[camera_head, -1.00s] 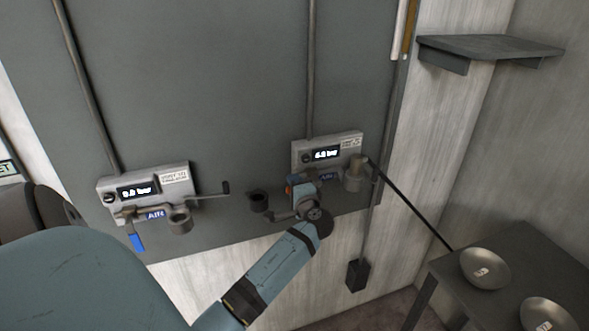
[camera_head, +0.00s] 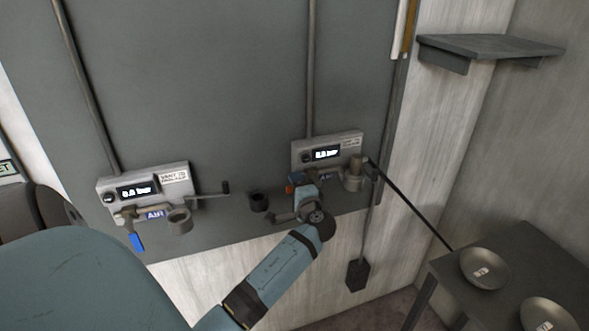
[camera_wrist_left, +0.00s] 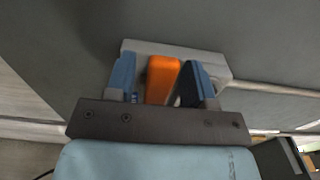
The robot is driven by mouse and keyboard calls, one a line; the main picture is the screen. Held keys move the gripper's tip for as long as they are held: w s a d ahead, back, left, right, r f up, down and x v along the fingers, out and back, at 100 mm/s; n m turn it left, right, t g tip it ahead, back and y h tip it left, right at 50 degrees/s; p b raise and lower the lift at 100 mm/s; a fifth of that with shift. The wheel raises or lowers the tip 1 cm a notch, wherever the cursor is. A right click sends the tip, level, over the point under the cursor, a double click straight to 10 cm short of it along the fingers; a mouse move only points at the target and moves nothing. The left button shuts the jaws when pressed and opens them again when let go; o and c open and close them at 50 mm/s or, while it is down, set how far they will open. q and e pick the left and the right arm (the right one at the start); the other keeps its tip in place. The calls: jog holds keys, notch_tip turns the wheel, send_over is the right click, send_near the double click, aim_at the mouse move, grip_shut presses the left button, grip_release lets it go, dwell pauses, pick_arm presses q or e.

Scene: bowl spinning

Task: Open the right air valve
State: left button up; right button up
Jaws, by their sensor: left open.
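The right air panel (camera_head: 327,151) is a pale box with a lit display on the dark wall board. My left gripper (camera_head: 299,181) is at the lower left of this panel. A small orange-red part of the right valve handle (camera_head: 290,189) shows beside the gripper. In the left wrist view, the orange handle (camera_wrist_left: 162,80) stands between the two blue fingers of my left gripper (camera_wrist_left: 159,72), in front of the pale panel (camera_wrist_left: 215,62). The fingers are open, with narrow gaps beside the handle. My arm hides most of the valve in the head view. My right gripper is out of view.
The left air panel (camera_head: 148,190) has a blue handle (camera_head: 136,242) hanging down and a ring holder (camera_head: 180,221) below. A cylindrical fitting (camera_head: 353,175) is right of my gripper. A table (camera_head: 514,262) with bowls (camera_head: 485,268) and a shelf (camera_head: 488,47) are at the right.

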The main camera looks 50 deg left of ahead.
pick_arm(q)
jog(key=b+v, duration=0.2)
jog(key=v, duration=1)
jog(key=shift+s+d, duration=0.2)
jog(key=shift+d, duration=0.1)
jog(key=shift+f, duration=0.1)
jog(key=s+d+f+m+t+h+p, duration=0.1)
jog(key=s+d+f+t+h+p, duration=0.15)
jog(key=d+f+h, duration=0.35)
jog(key=s+d+f+m+t+h+p, duration=0.2)
jog(key=s+d+f+h, duration=0.1)
jog(key=d+f+h, duration=0.4)
jog(key=s+d+f+n+h+p, duration=0.1)
jog(key=s+d+f+n+h, duration=0.1)
jog(key=s, duration=0.4)
jog(key=s+d+f+n+h+p, duration=0.1)
jog(key=s+d+f+n+h, duration=0.1)
jog(key=s+d+h, duration=0.2)
jog(key=s+d, duration=0.2)
jog(key=s, duration=0.1)
jog(key=shift+d+n+h, duration=0.25)
jog(key=shift+n+h, duration=0.05)
jog(key=shift+h, duration=0.1)
jog(key=shift+f, duration=0.1)
jog(key=shift+c, duration=0.6)
jog(key=shift+w+d, duration=0.1)
jog(key=shift+d, duration=0.05)
